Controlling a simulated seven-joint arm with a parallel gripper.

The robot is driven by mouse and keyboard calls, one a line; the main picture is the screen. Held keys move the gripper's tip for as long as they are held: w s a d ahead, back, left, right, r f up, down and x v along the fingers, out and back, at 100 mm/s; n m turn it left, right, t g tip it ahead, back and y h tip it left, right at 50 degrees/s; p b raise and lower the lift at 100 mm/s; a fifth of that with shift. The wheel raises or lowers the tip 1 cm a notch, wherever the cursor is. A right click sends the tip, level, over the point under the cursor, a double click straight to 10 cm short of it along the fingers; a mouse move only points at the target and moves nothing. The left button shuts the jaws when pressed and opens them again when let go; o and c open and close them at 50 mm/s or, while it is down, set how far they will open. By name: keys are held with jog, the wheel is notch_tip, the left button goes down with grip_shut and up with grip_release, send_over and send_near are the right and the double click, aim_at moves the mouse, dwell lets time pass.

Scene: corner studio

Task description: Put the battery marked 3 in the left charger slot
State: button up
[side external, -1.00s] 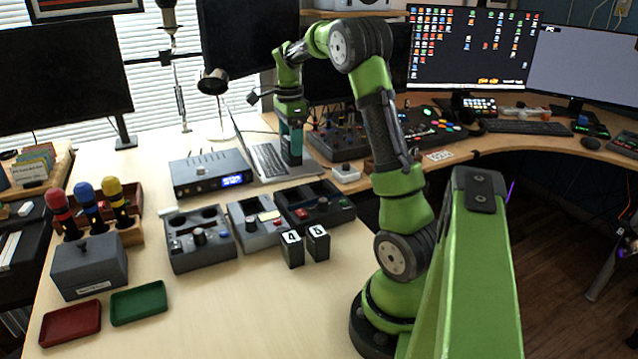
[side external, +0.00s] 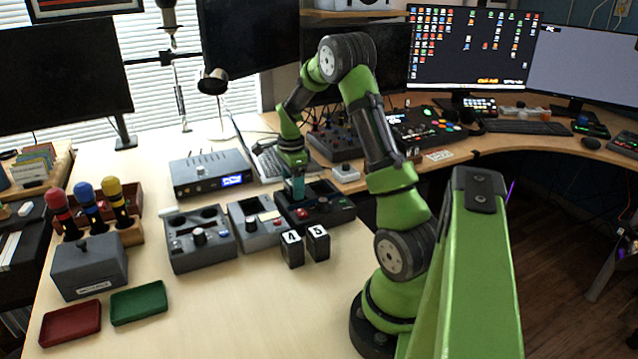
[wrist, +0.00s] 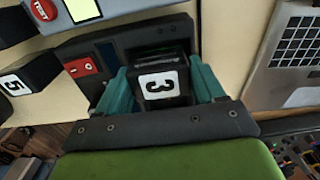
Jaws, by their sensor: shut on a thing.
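My gripper (side external: 297,192) is shut on the battery marked 3 (wrist: 160,86). Its teal fingers sit on both sides of the battery in the wrist view, with the white label facing the camera. The dark charger (side external: 342,208), with a red part on its front, is right under my gripper. It also shows in the wrist view (wrist: 90,48). The gripper is at the charger's left part in the side view. The battery's lower end and the slot under it are hidden, so I cannot tell how far it is in.
Batteries marked 4 (side external: 292,250) and 5 (side external: 318,244) stand in front of the charger. A grey tester (side external: 262,236) is just left of it, then another grey device (side external: 205,255). A laptop (side external: 268,160) is behind.

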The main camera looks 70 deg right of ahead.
jog(key=shift+f, duration=0.15)
jog(key=o, duration=1.4)
